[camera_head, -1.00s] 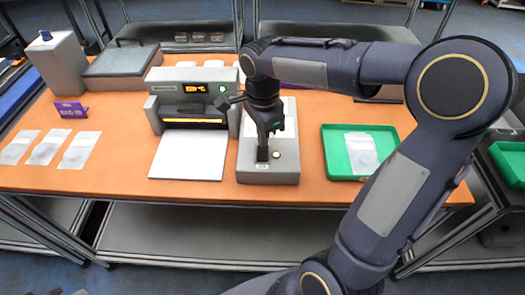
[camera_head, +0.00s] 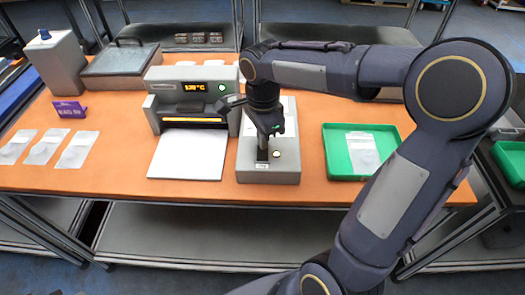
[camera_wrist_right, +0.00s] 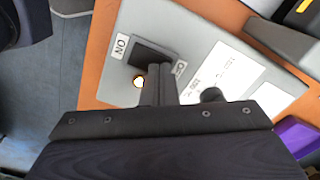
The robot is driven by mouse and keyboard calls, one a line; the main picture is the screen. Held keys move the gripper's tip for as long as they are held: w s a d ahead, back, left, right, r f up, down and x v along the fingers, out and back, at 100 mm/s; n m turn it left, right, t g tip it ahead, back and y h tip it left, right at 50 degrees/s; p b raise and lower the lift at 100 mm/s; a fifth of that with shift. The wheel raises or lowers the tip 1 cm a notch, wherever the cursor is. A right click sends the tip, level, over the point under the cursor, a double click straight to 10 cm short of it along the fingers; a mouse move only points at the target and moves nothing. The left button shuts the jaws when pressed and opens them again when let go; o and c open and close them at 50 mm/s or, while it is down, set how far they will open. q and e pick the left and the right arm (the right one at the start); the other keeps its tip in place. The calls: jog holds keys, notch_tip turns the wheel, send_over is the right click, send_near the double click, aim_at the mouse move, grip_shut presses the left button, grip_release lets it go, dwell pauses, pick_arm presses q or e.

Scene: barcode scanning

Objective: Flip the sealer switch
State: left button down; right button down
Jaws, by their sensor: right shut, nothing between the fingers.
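The sealer (camera_head: 190,95) is a grey machine with a lit yellow temperature display. Beside it stands a grey switch box (camera_head: 268,176). In the right wrist view the box (camera_wrist_right: 205,50) carries a black rocker switch (camera_wrist_right: 150,54), an "ON" label at one end and a small glowing round lamp (camera_wrist_right: 139,82). My right gripper (camera_head: 263,157) points down over the switch. Its closed, empty fingertips (camera_wrist_right: 160,68) overlap the near edge of the switch; I cannot tell whether they touch it. The fingers hide part of the switch. My left gripper is not in view.
A white sheet or plate (camera_head: 187,157) lies before the sealer. A green tray (camera_head: 335,159) with a pouch stands right. Several pouches (camera_head: 43,148), a purple sign (camera_head: 70,110) and a lidded grey box (camera_head: 121,62) are left. My right arm spans the right side.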

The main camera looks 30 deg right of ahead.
jog(key=shift+f, duration=0.25)
jog(key=shift+r, duration=0.1)
notch_tip(320, 180, up, 7)
jog(key=p, duration=0.5)
jog(key=shift+p, duration=0.35)
jog(key=shift+s, duration=0.1)
jog(key=s+a+n+t+y, duration=0.2)
jog(key=s+n, duration=0.6)
jog(key=s+a+n+t+y, duration=0.1)
jog(key=s+a+n+t, duration=0.1)
jog(key=s+n, duration=0.6)
jog(key=shift+s+f+n+t+y, duration=0.25)
jog(key=shift+s+n+t+y, duration=0.15)
jog(key=shift+t, duration=0.4)
